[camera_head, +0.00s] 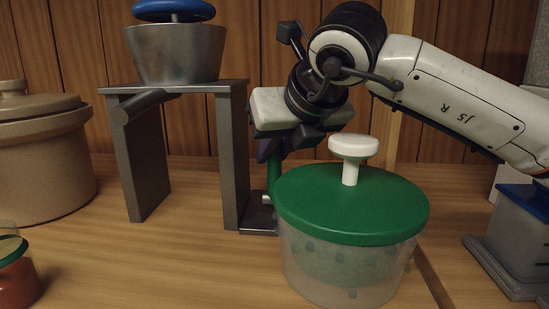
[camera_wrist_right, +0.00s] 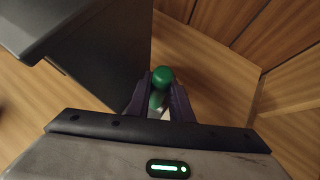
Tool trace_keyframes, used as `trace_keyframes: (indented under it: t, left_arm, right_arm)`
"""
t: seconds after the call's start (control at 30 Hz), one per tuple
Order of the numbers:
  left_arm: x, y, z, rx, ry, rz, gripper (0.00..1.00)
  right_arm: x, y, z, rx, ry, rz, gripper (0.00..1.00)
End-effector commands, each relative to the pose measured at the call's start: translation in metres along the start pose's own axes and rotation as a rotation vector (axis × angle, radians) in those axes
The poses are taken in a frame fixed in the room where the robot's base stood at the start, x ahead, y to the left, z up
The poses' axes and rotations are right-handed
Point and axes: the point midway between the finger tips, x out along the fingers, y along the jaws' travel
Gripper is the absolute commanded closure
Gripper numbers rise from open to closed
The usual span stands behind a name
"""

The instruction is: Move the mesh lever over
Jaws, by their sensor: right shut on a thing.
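The mesh lever (camera_head: 273,178) is a green upright bar that rises from a small dark base at the right foot of the grey metal stand (camera_head: 234,160). My right gripper (camera_head: 270,152) is at its upper end, behind the green-lidded tub. In the right wrist view the lever's rounded green top (camera_wrist_right: 162,77) sits between the two dark purple fingers of my right gripper (camera_wrist_right: 160,92), which are shut on it. The lever's lower part is mostly hidden in the wrist view. My left gripper is not in view.
A clear tub with a green lid (camera_head: 350,210) and white knob stands just in front of the lever. A metal bowl (camera_head: 176,55) with a blue top sits on the stand. A stoneware crock (camera_head: 40,160), a red-filled jar (camera_head: 15,275) and a blue-grey device (camera_head: 520,235) stand at the sides.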

Motion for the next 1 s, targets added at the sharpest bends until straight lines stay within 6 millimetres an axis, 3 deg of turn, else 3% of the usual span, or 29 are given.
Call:
trace_keyframes:
  t: [0.13, 0.17, 0.27, 0.67, 1.0]
  left_arm:
    - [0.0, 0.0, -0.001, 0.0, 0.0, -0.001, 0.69]
    - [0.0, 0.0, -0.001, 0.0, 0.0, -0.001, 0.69]
    - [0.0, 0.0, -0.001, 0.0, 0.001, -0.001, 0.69]
    - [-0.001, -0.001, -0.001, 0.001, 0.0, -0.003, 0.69]
    - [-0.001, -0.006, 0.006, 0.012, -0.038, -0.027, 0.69]
  right_arm:
    - [-0.001, 0.0, 0.002, 0.003, -0.004, 0.0, 1.0]
    - [-0.001, 0.0, 0.002, 0.003, -0.004, 0.0, 0.79]
    - [-0.001, 0.0, 0.002, 0.002, -0.003, 0.0, 0.62]
    - [-0.008, 0.0, 0.002, 0.001, -0.001, 0.001, 0.62]
    - [-0.072, -0.001, 0.003, 0.001, -0.004, 0.0, 0.62]
